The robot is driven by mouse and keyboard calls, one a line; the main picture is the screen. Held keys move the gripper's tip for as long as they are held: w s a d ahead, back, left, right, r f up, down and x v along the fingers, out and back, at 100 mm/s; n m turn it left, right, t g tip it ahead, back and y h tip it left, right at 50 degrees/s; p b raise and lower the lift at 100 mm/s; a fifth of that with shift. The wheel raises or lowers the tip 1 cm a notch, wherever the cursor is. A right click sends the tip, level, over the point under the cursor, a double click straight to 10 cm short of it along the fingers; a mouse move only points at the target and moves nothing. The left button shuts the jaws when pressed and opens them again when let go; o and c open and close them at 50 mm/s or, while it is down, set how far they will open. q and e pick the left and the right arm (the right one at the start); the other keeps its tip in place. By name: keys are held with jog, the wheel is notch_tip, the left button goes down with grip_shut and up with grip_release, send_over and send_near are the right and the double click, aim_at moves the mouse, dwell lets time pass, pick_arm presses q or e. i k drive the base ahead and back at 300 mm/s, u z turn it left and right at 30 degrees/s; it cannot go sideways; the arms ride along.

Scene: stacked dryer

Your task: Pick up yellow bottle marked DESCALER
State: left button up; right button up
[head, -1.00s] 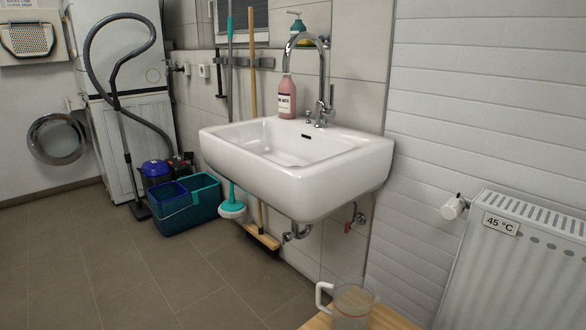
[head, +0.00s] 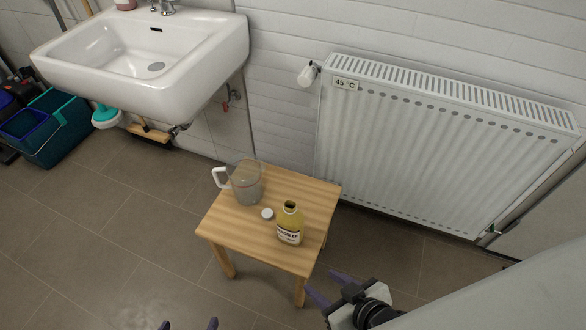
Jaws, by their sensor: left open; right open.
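The yellow bottle (head: 289,226) stands upright on a small wooden stool (head: 235,228), near its front right side. My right gripper (head: 328,286) is open and empty, in front and to the right of the stool, apart from the bottle. Only the purple fingertips of my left gripper (head: 189,324) show at the bottom edge. They are spread apart with nothing between them.
A clear measuring jug (head: 247,184) with a white handle stands on the stool behind the bottle. A white radiator (head: 430,150) is on the wall to the right. A sink (head: 150,60) and teal bucket (head: 65,125) are at the left. The floor left of the stool is clear.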

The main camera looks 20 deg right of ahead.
aim_at(291, 221)
jog(key=z, duration=0.05)
jog(key=k, duration=1.1)
jog(key=z, duration=0.7)
jog(key=i, duration=1)
jog(key=z, duration=0.45)
